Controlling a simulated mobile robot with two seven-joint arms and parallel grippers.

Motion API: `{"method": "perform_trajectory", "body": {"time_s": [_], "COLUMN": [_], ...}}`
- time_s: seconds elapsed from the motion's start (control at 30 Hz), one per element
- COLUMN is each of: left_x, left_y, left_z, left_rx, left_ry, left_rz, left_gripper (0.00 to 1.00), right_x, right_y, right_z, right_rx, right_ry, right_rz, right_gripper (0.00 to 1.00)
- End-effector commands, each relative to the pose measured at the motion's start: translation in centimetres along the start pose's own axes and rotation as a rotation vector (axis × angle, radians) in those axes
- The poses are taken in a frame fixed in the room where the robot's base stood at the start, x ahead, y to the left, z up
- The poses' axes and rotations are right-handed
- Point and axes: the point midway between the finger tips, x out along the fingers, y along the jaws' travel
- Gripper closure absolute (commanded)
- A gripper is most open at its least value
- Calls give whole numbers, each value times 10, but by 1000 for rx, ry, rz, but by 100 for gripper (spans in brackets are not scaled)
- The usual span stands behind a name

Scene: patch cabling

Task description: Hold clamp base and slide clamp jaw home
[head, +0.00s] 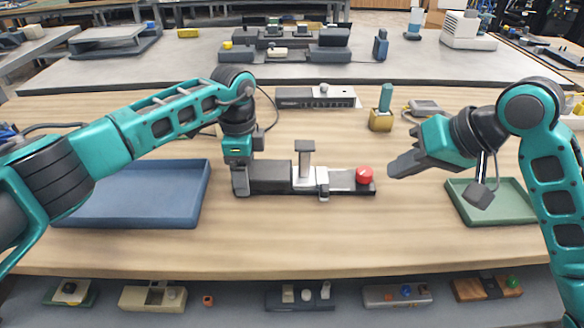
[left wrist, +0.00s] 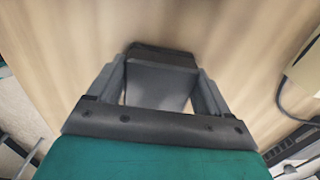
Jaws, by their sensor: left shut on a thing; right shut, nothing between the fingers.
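The clamp base (head: 270,178) is a long dark block with a low rail, lying left to right mid-table. A light grey upright piece with a dark top, seemingly the clamp jaw (head: 305,168), stands near its middle. A red knob (head: 364,175) sits near the rail's right end. My left gripper (head: 240,188) points down and is shut on the base's left end. In the left wrist view the dark base end (left wrist: 160,80) fills the space between its fingers. My right gripper (head: 398,168) is shut and empty, just right of the knob and apart from it.
A blue tray (head: 140,215) lies left and a green tray (head: 490,208) right, under my right arm. A grey unit (head: 318,97) and a yellow block with a green handle (head: 381,120) stand behind. The table in front of the clamp is clear.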

Motion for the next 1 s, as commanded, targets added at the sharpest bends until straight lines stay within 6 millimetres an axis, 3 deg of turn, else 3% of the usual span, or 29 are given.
{"method": "perform_trajectory", "body": {"time_s": [0.03,0.07,0.27,0.5,0.63,1.0], "left_x": [0,0,0,-1,-12,-88], "left_y": [0,0,0,0,-1,-1], "left_z": [1,1,1,0,0,1], "left_rx": [-1,-1,-1,-1,0,-1], "left_ry": [-2,-2,-2,-1,-1,-2], "left_rz": [0,0,0,-1,-2,-3], "left_gripper": [57,19,0,0,0,0], "right_x": [0,0,0,0,0,0], "right_y": [0,0,0,0,0,0], "right_z": [0,0,0,0,0,0], "right_rx": [0,0,0,0,0,0], "right_ry": [0,0,0,0,0,0], "right_rz": [0,0,0,0,0,0], "right_gripper": [100,100,100,100,100,100]}}
